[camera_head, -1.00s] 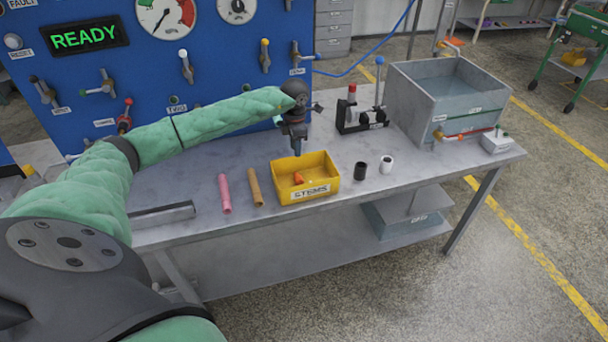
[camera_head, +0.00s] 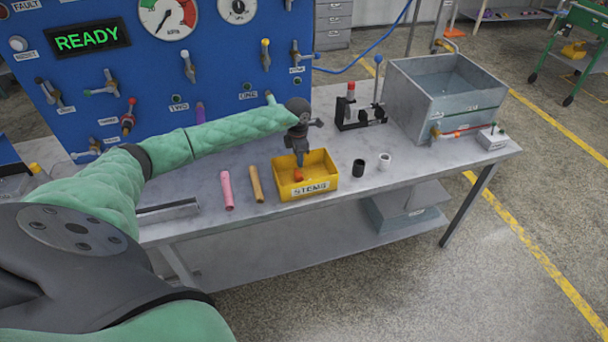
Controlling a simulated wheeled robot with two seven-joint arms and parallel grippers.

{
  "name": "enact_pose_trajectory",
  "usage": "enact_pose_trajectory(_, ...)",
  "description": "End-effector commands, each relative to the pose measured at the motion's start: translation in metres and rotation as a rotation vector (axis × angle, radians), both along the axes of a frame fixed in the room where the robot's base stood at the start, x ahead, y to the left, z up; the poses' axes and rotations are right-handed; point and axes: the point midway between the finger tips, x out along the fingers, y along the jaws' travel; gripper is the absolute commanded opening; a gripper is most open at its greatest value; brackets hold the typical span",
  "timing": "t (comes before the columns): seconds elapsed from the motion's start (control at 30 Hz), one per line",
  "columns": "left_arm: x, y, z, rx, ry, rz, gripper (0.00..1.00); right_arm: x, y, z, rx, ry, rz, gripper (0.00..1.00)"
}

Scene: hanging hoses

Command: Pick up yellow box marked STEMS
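The yellow box marked STEMS (camera_head: 310,188) stands upright on the grey workbench, near its front edge. A small orange-red piece (camera_head: 298,174) shows inside it. My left gripper (camera_head: 300,162) points down over the box, its fingers at or within the opening, just above the orange-red piece. The fingers are too small to tell whether they are open or touch anything. My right gripper is not in view.
A pink tube (camera_head: 227,190) and a tan tube (camera_head: 256,184) lie left of the box. A metal tank (camera_head: 445,100) stands at the bench's right. The blue panel (camera_head: 220,60) rises behind.

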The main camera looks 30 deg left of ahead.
Motion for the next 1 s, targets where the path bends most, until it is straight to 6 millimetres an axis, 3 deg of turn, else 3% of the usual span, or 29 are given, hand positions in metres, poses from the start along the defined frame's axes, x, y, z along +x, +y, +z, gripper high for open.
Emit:
enact_pose_trajectory(0.27,0.0,0.0,-0.001,0.0,0.0,0.0,0.27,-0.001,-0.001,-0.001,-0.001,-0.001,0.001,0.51)
enact_pose_trajectory(0.4,0.0,0.0,-0.001,0.001,-0.001,0.0,0.0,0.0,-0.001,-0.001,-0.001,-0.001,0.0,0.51)
enact_pose_trajectory(0.9,0.001,0.0,0.003,0.001,-0.002,-0.001,0.0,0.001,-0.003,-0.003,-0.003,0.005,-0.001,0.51)
enact_pose_trajectory(1.0,0.001,0.0,0.009,0.002,-0.003,-0.001,0.0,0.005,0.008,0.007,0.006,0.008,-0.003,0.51)
